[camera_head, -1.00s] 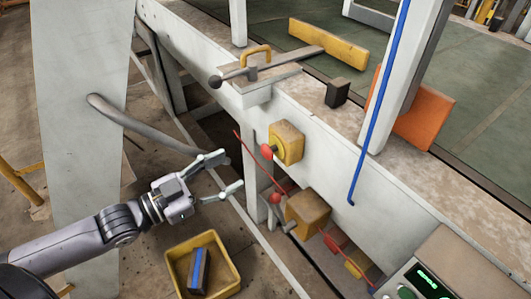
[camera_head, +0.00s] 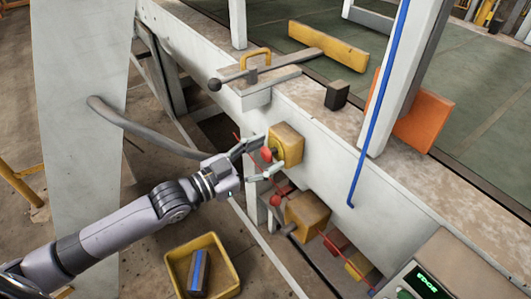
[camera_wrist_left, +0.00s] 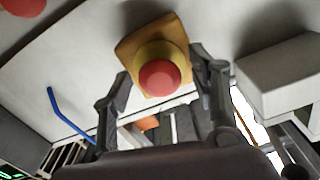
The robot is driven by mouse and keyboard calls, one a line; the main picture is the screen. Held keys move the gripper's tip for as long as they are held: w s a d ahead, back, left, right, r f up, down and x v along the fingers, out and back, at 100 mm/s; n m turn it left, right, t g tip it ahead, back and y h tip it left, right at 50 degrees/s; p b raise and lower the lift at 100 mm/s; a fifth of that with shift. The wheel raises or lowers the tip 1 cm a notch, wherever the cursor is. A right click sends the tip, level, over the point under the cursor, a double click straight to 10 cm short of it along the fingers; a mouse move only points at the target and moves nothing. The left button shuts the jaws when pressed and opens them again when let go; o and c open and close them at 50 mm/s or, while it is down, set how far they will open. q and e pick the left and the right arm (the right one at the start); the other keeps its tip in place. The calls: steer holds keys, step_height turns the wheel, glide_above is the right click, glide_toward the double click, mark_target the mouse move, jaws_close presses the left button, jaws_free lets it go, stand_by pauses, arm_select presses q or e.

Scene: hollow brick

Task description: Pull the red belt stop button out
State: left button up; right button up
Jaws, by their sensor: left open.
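The red belt stop button (camera_wrist_left: 160,77) sits on a round yellow collar on a yellow box (camera_head: 288,143) fixed to the side of the pale conveyor frame. In the head view the button (camera_head: 266,154) shows between my left gripper's fingers. My left gripper (camera_head: 265,159) is open, with one finger above and one below the button. In the left wrist view the fingers (camera_wrist_left: 163,85) stand on either side of the button, with gaps to it. I cannot tell exactly how deep the fingertips reach. My right gripper is not in view.
Below is a second yellow-brown box (camera_head: 307,216) with a red knob (camera_head: 275,200) beside it. A yellow bin (camera_head: 232,272) stands on the floor. A lever with a black ball (camera_head: 214,84) is up left. A control panel (camera_head: 425,280) is lower right.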

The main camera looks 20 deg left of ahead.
arm_select(q)
steer(key=shift+w+d, duration=0.2)
steer(key=shift+c, duration=0.3)
jaws_close()
stand_by(0.4)
